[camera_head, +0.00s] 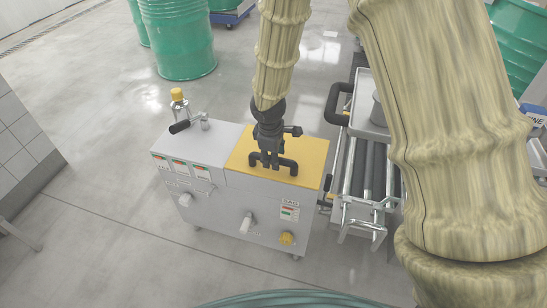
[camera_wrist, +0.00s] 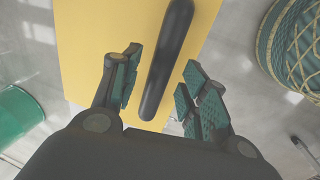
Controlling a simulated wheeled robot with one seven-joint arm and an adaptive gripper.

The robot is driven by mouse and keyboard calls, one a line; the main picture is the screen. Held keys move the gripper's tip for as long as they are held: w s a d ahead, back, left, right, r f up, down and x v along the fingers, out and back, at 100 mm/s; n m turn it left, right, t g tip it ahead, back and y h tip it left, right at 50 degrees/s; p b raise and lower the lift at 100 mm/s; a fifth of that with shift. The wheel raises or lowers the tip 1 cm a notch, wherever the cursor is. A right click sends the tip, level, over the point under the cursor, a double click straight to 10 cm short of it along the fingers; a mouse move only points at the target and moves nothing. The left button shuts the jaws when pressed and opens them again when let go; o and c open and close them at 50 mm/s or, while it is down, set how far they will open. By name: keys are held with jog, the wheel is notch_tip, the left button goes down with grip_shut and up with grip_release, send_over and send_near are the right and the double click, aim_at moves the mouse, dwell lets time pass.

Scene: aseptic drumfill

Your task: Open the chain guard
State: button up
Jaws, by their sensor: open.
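The yellow panel (camera_head: 312,152), which I take to be the chain guard, lies flat and shut on the right part of the grey cabinet's top. A black bar handle (camera_head: 290,166) stands on it. In the wrist view the yellow panel (camera_wrist: 85,30) fills the upper middle, and the handle (camera_wrist: 166,65) runs between my fingers. My gripper (camera_head: 268,152) points down over the panel, partly hiding the handle. In the wrist view my gripper (camera_wrist: 157,92) is open, one finger on each side of the handle, with visible gaps. I cannot tell its exact height.
The grey cabinet (camera_head: 235,215) has knobs and labels on its front. A bottle with a yellow cap (camera_head: 178,95) and a black-gripped lever (camera_head: 181,127) are on its left side. A roller conveyor (camera_head: 365,170) with metal rails adjoins on the right. Green drums (camera_head: 178,40) stand behind.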

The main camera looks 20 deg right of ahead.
jog(key=shift+f, duration=0.45)
grip_shut()
jog(key=shift+w+r+p, duration=0.1)
jog(key=shift+r+p, duration=0.1)
jog(key=shift+p, duration=0.15)
